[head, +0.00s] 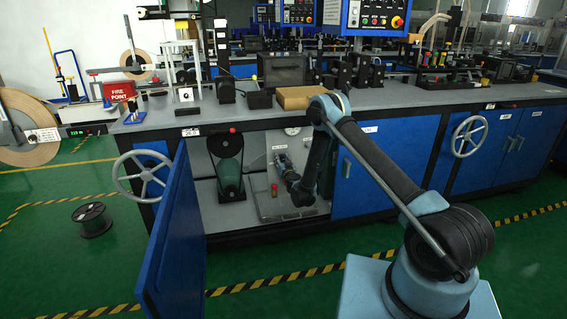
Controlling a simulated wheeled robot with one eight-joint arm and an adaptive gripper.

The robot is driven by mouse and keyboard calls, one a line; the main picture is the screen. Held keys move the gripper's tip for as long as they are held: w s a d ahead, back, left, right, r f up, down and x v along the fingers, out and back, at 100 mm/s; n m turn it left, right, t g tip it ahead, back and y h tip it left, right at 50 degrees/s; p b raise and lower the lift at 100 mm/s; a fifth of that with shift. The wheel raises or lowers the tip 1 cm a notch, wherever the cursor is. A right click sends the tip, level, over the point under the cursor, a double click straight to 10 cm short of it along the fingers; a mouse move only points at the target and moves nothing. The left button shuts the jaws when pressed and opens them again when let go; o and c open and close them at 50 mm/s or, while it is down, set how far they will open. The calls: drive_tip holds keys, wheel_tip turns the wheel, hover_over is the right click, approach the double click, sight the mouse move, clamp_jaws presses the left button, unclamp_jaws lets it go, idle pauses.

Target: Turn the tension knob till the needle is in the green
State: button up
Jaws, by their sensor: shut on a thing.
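My gripper (281,158) reaches into the open cabinet under the bench and is shut at the pale panel (256,165). The tension knob is hidden behind its fingers, at the spot where they close. A small white round gauge (292,130) sits on the panel just above my gripper. It is partly in view beside my arm, and its needle and green band are too small to read.
A blue cabinet door (172,235) stands open at the left of the opening. A small red-topped part (274,190) is low in front. A handwheel (142,176) juts from the bench.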

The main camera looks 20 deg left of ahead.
drive_tip(key=shift+d, duration=0.2)
drive_tip(key=shift+w+m, duration=0.15)
drive_tip(key=shift+m, duration=0.25)
drive_tip(key=shift+d, duration=0.1)
drive_tip(key=m, duration=0.4)
drive_tip(key=shift+w+m, duration=0.1)
drive_tip(key=shift+m, duration=0.2)
drive_tip(key=m, duration=0.5)
drive_tip(key=shift+d+f+m, duration=0.15)
drive_tip(key=shift+m, duration=0.15)
idle(0.5)
